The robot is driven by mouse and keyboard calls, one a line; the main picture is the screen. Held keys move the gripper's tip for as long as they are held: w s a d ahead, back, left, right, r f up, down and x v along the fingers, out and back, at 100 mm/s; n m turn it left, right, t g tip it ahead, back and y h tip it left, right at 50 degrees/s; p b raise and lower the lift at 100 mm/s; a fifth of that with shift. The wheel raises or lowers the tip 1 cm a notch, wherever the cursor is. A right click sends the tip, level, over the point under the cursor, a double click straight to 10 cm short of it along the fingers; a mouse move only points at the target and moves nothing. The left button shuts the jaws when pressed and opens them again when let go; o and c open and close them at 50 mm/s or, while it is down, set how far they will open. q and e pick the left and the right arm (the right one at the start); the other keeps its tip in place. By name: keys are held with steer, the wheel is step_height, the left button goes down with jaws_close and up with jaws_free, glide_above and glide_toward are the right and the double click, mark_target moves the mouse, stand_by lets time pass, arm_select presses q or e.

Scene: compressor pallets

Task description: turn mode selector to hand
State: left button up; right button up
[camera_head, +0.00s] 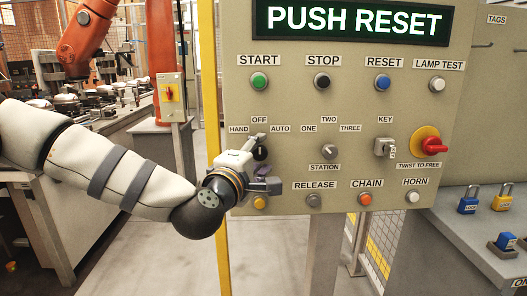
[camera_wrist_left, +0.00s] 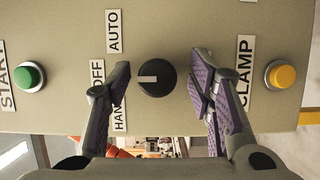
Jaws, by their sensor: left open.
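The mode selector is a round black knob (camera_wrist_left: 157,77) on the beige panel (camera_head: 300,110), with HAND, OFF and AUTO labels around it. Its white pointer line points left in the wrist view, toward the OFF label (camera_wrist_left: 97,80). In the head view the knob (camera_head: 261,152) is partly hidden by my gripper. My left gripper (camera_head: 264,162) is in front of the panel at the selector. In the wrist view its purple-padded fingers are open, one on each side of the knob, with gaps between. My right gripper is not in view.
A yellow button (camera_wrist_left: 282,75) with a CLAMP label is below the selector. The green START button (camera_head: 259,82) is above it. The STATION selector (camera_head: 330,152) and key switch (camera_head: 384,147) are to the right. A yellow post (camera_head: 211,80) stands at the panel's left edge. The screen (camera_head: 352,20) reads PUSH RESET.

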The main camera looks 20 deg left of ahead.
arm_select(q)
steer(key=shift+s+r, duration=0.15)
steer(key=shift+s, duration=0.3)
steer(key=c, duration=0.4)
jaws_close()
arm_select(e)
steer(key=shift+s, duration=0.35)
